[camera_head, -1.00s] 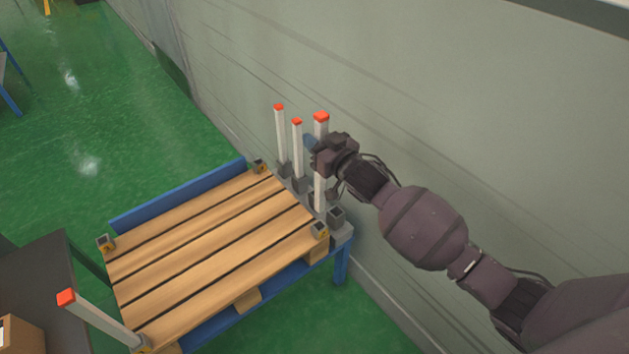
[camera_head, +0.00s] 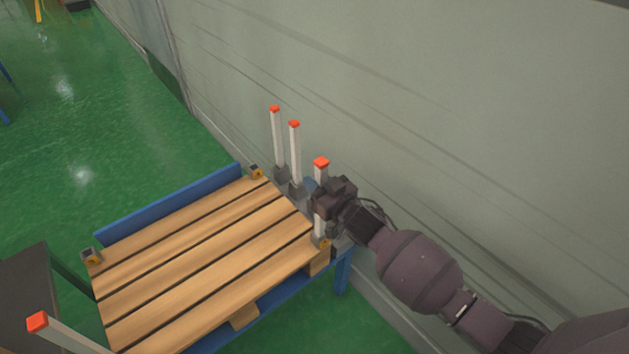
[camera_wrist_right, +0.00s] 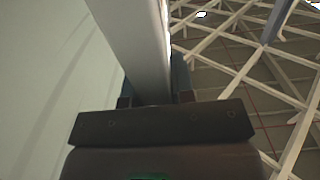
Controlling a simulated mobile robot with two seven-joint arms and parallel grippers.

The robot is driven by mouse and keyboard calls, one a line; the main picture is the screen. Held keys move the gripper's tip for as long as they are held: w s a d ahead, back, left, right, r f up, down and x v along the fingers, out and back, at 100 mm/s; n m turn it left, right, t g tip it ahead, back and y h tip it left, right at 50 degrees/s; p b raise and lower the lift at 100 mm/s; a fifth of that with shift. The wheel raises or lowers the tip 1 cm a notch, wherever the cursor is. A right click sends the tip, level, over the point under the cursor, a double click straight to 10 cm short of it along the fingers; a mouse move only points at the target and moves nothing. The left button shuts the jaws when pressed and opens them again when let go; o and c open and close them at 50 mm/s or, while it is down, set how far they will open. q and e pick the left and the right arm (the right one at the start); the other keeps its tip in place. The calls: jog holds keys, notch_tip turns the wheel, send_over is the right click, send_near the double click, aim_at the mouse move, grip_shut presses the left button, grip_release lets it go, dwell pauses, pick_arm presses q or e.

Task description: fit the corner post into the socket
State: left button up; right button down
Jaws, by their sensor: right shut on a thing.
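The white corner post (camera_head: 320,174) with a red cap is held upright by my right gripper (camera_head: 321,203), which is shut around its middle. The post also shows in the right wrist view (camera_wrist_right: 135,45), running up between the fingers. Its lower end meets the socket (camera_head: 324,243) at the right corner of the wooden pallet (camera_head: 205,265); I cannot tell how deep it sits. The gripper hides part of the post. Other sockets show at the far corner (camera_head: 255,172) and left corner (camera_head: 91,256). My left gripper is out of view.
Two white posts with red caps (camera_head: 278,140) (camera_head: 295,155) stand in grey holders behind the pallet, close to my right gripper. Another post (camera_head: 70,338) stands at the near left. A wall (camera_head: 430,130) runs along the right. Green floor (camera_head: 90,130) lies open at left.

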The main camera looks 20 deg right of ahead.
jog(key=c, duration=1)
grip_release()
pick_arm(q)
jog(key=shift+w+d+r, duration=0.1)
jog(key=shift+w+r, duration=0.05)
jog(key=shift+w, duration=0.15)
pick_arm(e)
jog(key=shift+o, duration=0.2)
pick_arm(q)
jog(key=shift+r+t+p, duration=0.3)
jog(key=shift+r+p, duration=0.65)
jog(key=shift+p, duration=0.15)
pick_arm(e)
jog(key=v, duration=1.2)
jog(key=shift+r, duration=0.2)
